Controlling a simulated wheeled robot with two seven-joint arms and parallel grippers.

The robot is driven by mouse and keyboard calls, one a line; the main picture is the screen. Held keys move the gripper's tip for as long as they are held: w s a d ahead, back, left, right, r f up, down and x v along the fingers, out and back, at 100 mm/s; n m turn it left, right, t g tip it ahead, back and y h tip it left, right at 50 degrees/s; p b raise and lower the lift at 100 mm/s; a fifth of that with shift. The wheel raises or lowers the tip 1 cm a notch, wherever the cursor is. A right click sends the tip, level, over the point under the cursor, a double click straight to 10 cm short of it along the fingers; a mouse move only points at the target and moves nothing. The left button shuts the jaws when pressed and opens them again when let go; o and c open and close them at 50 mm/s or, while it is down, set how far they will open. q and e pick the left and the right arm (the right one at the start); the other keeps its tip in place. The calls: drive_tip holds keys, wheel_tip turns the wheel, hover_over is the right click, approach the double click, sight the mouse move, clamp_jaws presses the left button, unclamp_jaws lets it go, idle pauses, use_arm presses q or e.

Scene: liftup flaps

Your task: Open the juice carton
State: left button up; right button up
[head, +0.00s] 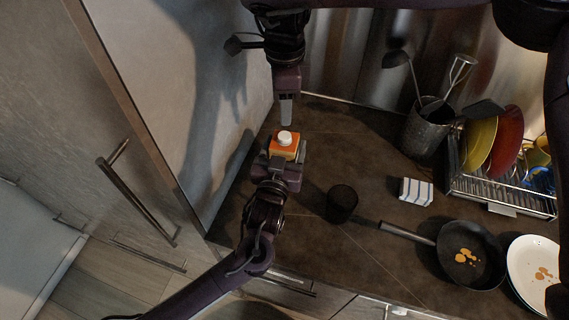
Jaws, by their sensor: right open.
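The juice carton (285,147) stands upright on the dark counter at the left, with an orange top and a white cap (285,138). My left gripper (283,157) comes from below in the picture, with its fingers on both sides of the carton. It looks shut on the carton's body, and it hides the lower part. My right gripper (286,112) points down from above in the picture, open and empty, a little behind the cap and apart from it. Its fingers overlap in this view.
A dark cup (342,203) and a striped block (415,191) stand right of the carton. A utensil holder (427,130), a dish rack (500,193), a frying pan (468,256) and a white plate (533,262) fill the right side. A tall cabinet panel (185,80) bounds the left.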

sight(285, 136)
use_arm(q)
clamp_jaws()
use_arm(e)
drive_tip(key=m, duration=0.6)
drive_tip(key=shift+a, duration=0.1)
drive_tip(key=m, duration=0.4)
drive_tip(key=shift+m, duration=0.4)
drive_tip(key=m, duration=0.8)
drive_tip(key=shift+m, duration=0.4)
drive_tip(key=m, duration=0.6)
drive_tip(key=shift+m, duration=0.4)
drive_tip(key=m, duration=0.4)
drive_tip(key=shift+m, duration=0.3)
drive_tip(key=m, duration=0.8)
drive_tip(key=shift+m, duration=0.3)
drive_tip(key=m, duration=0.5)
drive_tip(key=shift+f, duration=0.6)
wheel_tip(285, 136, down, 7)
drive_tip(key=shift+r, duration=0.1)
